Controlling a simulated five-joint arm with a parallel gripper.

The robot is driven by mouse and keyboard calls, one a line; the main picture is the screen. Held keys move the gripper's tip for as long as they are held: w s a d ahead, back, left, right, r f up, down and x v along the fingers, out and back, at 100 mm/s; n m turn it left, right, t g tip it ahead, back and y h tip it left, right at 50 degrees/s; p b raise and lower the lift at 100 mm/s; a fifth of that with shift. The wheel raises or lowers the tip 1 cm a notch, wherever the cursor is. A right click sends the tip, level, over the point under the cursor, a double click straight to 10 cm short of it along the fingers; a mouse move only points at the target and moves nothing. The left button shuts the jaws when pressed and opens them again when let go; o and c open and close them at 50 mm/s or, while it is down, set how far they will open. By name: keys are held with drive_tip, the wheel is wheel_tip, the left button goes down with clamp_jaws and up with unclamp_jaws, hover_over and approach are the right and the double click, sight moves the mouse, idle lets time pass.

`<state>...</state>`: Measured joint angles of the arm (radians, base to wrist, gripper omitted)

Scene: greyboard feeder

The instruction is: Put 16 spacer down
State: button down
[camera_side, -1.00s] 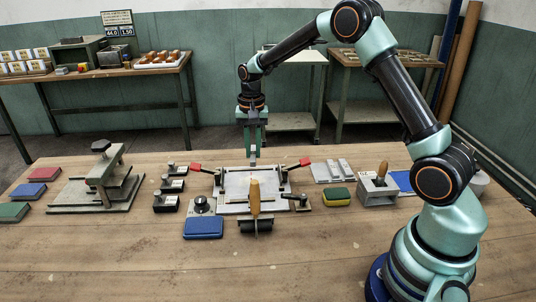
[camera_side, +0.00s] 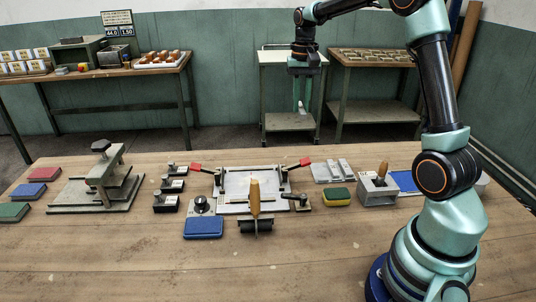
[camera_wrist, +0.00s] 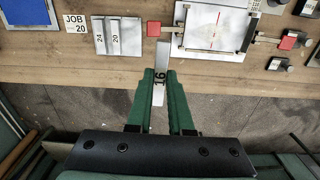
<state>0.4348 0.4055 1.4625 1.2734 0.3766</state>
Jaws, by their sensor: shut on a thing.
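My gripper (camera_side: 301,98) is shut on the 16 spacer (camera_wrist: 160,86), a pale narrow bar marked 16. It also shows in the side view (camera_side: 302,107) as a small light piece hanging below my fingers. In the wrist view my gripper (camera_wrist: 161,80) holds it beyond the bench edge, over the floor, its far end reaching toward the bench. The spacer rack (camera_wrist: 103,48) holds spacers marked 24 (camera_wrist: 99,38) and 20 (camera_wrist: 115,38). It also shows in the side view (camera_side: 318,177), right of the clamping fixture.
A JOB 20 card (camera_wrist: 75,22) lies left of the rack. A yellow-green sponge (camera_side: 337,197) and grey holder (camera_side: 378,196) sit nearby.

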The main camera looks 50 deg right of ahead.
hover_over(319, 171)
wheel_tip(319, 171, down, 20)
drive_tip(key=shift+s+f, duration=0.1)
drive_tip(key=shift+f, duration=0.05)
idle(0.3)
drive_tip(key=shift+f, duration=0.1)
drive_tip(key=c, duration=1.2)
unclamp_jaws()
drive_tip(key=shift+c, duration=0.2)
drive_tip(key=shift+o, duration=0.7)
